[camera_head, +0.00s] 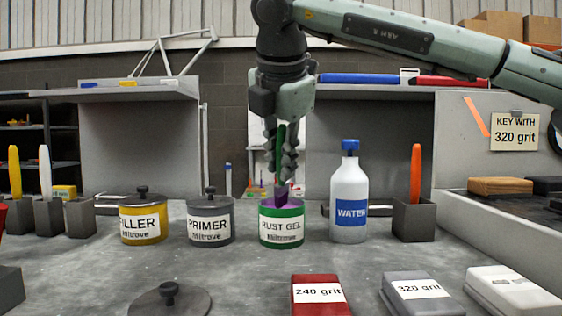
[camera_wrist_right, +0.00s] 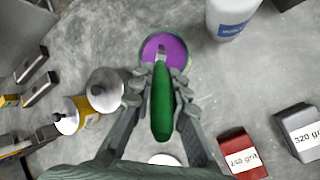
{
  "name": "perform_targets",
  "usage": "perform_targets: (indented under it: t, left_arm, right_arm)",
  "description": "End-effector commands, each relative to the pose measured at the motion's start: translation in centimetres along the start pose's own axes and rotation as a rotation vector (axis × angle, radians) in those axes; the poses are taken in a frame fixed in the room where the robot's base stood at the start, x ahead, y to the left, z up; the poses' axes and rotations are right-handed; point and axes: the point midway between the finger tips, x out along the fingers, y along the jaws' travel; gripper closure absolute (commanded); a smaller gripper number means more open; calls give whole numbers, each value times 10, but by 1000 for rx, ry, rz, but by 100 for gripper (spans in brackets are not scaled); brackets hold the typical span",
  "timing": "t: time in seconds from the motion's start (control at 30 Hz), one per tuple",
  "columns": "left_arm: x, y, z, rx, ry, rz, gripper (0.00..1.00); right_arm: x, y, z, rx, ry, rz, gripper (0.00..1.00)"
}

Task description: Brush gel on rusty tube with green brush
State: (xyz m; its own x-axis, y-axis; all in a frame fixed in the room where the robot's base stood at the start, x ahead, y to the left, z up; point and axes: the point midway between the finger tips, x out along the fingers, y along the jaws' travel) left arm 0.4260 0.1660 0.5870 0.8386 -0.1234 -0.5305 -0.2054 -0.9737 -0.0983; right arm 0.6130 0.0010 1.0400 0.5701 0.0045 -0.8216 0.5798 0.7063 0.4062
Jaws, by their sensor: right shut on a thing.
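My right gripper (camera_head: 281,160) is shut on the green brush (camera_head: 280,148) and holds it upright, handle up, over the RUST GEL can (camera_head: 281,226). The can is open, with purple gel inside; the gel (camera_wrist_right: 177,48) shows clearly in the right wrist view, where the brush handle (camera_wrist_right: 162,105) lies between the fingers. I do not see a clearly rusty tube. My left gripper is in neither view.
FILLER (camera_head: 143,222) and PRIMER (camera_head: 210,222) cans stand left of the gel can, a WATER bottle (camera_head: 349,200) right. An orange brush (camera_head: 415,175) stands in a holder. A loose lid (camera_head: 169,300) and sanding blocks (camera_head: 318,296) lie in front. A tubular frame (camera_head: 172,52) shows at the back.

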Motion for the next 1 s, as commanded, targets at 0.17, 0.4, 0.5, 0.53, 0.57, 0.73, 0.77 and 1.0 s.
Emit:
perform_targets:
  t: [0.17, 0.4, 0.5, 0.53, 0.57, 0.73, 0.77, 1.0]
  left_arm:
    - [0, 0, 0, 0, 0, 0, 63]
    - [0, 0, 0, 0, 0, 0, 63]
    - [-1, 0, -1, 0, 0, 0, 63]
    - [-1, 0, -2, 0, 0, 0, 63]
    - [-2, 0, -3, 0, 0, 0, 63]
    - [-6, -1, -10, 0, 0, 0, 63]
    - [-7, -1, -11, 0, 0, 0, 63]
    - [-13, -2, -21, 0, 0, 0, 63]
  right_arm:
    - [2, -1, -2, -3, 4, -6, 100]
    - [3, -1, -2, -3, 4, -6, 100]
    - [0, 0, -1, -3, 4, -6, 100]
    - [-1, 0, 0, -2, 4, -6, 100]
    - [-2, 1, 0, -2, 4, -6, 100]
    - [-15, 7, 6, -1, 2, -3, 100]
    - [-17, 8, 8, -1, 2, -3, 100]
    - [-33, 17, 16, -1, 1, -1, 100]
